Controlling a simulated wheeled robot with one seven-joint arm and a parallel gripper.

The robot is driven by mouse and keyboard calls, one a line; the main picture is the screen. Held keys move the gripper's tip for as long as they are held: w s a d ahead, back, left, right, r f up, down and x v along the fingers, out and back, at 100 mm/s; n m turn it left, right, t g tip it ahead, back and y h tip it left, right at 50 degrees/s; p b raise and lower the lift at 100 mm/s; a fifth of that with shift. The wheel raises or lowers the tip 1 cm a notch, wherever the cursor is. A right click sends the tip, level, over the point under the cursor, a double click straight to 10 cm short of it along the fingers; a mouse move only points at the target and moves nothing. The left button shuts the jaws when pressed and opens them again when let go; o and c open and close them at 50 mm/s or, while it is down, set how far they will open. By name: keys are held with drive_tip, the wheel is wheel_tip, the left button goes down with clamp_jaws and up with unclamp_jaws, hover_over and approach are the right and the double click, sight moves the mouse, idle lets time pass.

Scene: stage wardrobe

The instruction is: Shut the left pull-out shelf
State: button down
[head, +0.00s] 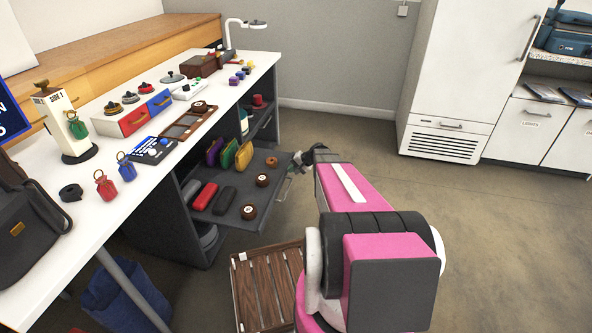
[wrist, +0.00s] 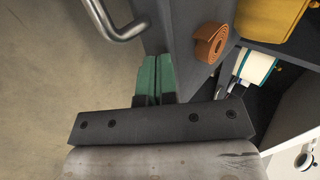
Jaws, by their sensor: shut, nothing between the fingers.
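The left pull-out shelf (head: 243,190) is dark grey and stands out from under the white table, with things lying on it. My gripper (head: 297,165) is at its front edge, towards the far corner. In the wrist view the green fingertips of my gripper (wrist: 152,72) are together and empty, close beside the grey shelf (wrist: 185,40). I cannot tell if they touch it. A metal bar handle (wrist: 122,22) shows at the top of the wrist view, apart from the fingers.
The shelf carries a red case (head: 205,196), coloured pouches (head: 243,156) and brown rolls (head: 249,211). A slatted wooden crate (head: 268,285) stands on the floor in front. The white table (head: 100,165) is crowded. The floor towards the white cabinet (head: 455,75) is clear.

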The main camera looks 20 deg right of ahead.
sight(248, 157)
drive_tip(key=shift+w+a, duration=0.1)
idle(0.3)
drive_tip(key=w+a, duration=0.5)
drive_tip(key=a, duration=0.3)
drive_tip(key=w+a, duration=0.4)
drive_tip(key=a, duration=0.5)
drive_tip(key=w+a, duration=0.5)
drive_tip(key=a, duration=0.3)
drive_tip(key=shift+w+a, duration=0.25)
drive_tip(key=shift+w, duration=0.1)
drive_tip(key=shift+w+a, duration=0.1)
drive_tip(key=shift+a, duration=0.05)
